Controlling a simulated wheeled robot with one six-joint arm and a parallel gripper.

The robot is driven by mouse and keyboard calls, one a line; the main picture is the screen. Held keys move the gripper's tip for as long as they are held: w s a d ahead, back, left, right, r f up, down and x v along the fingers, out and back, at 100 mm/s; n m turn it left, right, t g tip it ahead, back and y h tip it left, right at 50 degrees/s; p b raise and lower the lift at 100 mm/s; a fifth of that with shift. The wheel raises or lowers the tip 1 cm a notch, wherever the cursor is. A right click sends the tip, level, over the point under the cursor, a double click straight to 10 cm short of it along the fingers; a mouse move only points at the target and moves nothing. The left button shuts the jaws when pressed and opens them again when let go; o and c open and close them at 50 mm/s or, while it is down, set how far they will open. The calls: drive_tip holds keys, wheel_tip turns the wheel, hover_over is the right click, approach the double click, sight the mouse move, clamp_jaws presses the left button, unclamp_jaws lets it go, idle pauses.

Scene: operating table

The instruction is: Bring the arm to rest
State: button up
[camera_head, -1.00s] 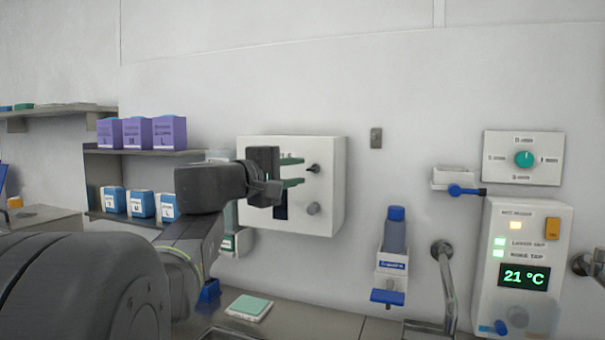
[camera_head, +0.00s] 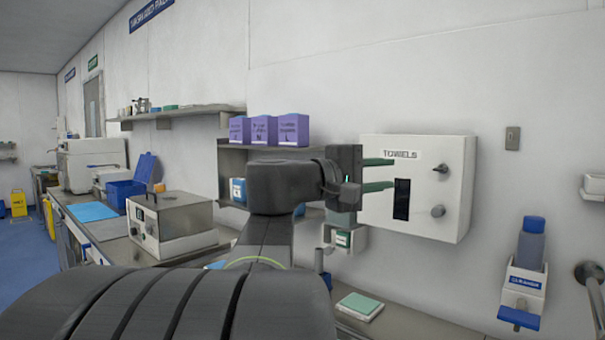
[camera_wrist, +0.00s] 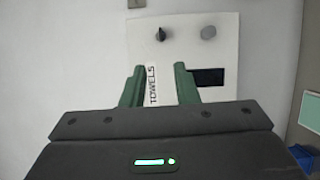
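My arm stands up in front of the counter, and my gripper (camera_head: 390,174) points right toward the white towel dispenser (camera_head: 453,205) on the wall. Its two green fingers are apart, with nothing between them. In the wrist view my gripper (camera_wrist: 160,82) also shows its fingers spread, with the dispenser (camera_wrist: 185,50) and its TOWELS label beyond them. I cannot tell the exact gap between the fingertips and the dispenser.
Purple boxes (camera_head: 264,130) stand on a shelf left of the dispenser. A blue-capped bottle (camera_head: 531,243) hangs in a wall holder at right. A metal device (camera_head: 172,222) sits on the left counter. A green-topped pad (camera_head: 360,305) lies on the counter below.

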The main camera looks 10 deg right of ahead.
sight(435, 170)
drive_tip(key=p+x, duration=0.1)
drive_tip(key=x, duration=1.3)
drive_tip(key=shift+s, duration=0.1)
